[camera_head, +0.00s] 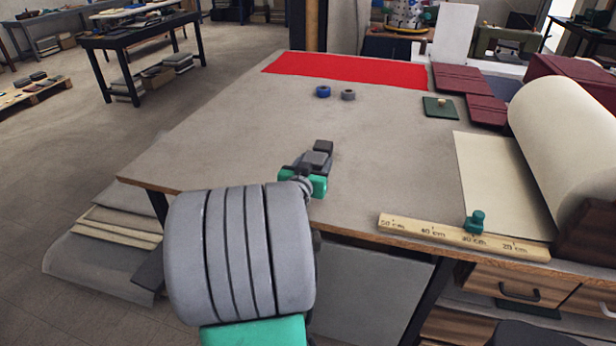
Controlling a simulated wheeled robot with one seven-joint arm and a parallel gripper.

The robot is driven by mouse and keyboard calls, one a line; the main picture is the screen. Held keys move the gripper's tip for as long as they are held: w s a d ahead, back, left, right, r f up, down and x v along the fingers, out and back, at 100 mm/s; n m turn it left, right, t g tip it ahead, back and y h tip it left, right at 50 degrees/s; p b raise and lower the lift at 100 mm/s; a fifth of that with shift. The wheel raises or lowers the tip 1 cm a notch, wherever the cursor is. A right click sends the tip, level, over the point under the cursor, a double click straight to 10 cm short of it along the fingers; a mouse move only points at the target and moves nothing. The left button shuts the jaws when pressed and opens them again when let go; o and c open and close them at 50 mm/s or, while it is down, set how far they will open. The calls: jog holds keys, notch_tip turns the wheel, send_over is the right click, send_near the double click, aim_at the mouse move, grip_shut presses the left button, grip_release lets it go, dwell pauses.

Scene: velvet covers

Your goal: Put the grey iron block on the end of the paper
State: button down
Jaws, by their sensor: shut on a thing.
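My gripper (315,161) is over the near middle of the table, with my large grey arm links in front of it. It is shut on a small grey block (316,158), which shows between the dark fingers. The arm hides part of the hand, and I cannot tell the gap between the block and the table. The cream paper (495,165) comes off a big roll (575,125) at the right. Its flat end lies on the table behind the wooden ruler, to the right of my gripper.
The wooden ruler (420,229) lies along the front edge, with a green knobbed piece (475,221) on it. Blue (323,91) and grey (348,95) rings, a green square (440,108), red cloth (345,70) and maroon covers (465,79) lie farther back. The table's middle is clear.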

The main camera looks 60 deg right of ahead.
jog(key=w+d+f, duration=0.2)
jog(key=d+f, duration=0.1)
jog(key=w+d+f, duration=0.1)
jog(key=w+f, duration=0.1)
jog(key=shift+d+f, duration=0.15)
jog(key=shift+d, duration=0.1)
jog(key=f, duration=0.3)
jog(key=shift+w+d+f, duration=0.3)
jog(key=shift+d, duration=0.1)
jog(key=shift+f+b, duration=0.3)
jog(key=c, duration=0.5)
grip_release()
jog(key=shift+s+a+f, duration=0.1)
jog(key=shift+p, duration=0.5)
